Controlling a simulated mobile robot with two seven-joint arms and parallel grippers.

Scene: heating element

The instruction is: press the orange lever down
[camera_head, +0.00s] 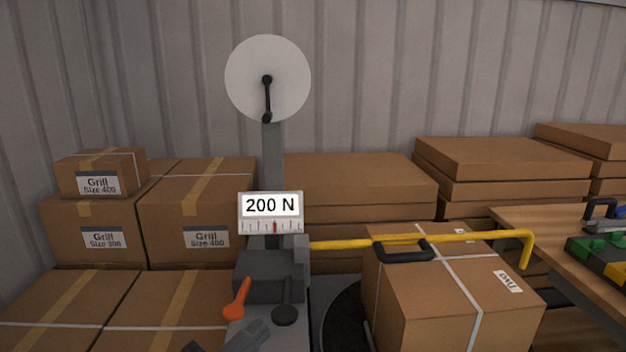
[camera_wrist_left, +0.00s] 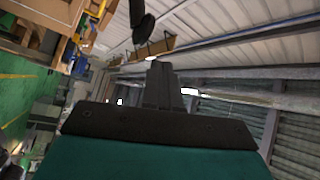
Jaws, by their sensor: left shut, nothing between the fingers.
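The orange lever (camera_head: 238,298) is on the front of a grey machine (camera_head: 270,275), in the lower middle of the head view. Its rounded end points down and slightly left, and its shaft rises to the right. A dark lever (camera_head: 287,300) sits beside it on the right. My left gripper (camera_head: 258,329) is at the bottom edge, just below the orange lever's end in the picture; I cannot tell whether they touch. In the left wrist view its fingers (camera_wrist_left: 160,72) are together with nothing between them. The orange lever is not recognisable there. My right gripper is not in view.
The machine has a "200 N" display (camera_head: 272,206), a white disc (camera_head: 267,78) on a post and a yellow bar (camera_head: 420,240) reaching right. A strapped box (camera_head: 450,300) stands below the bar. Cardboard boxes (camera_head: 205,210) crowd the left; a wooden table (camera_head: 530,225) is at right.

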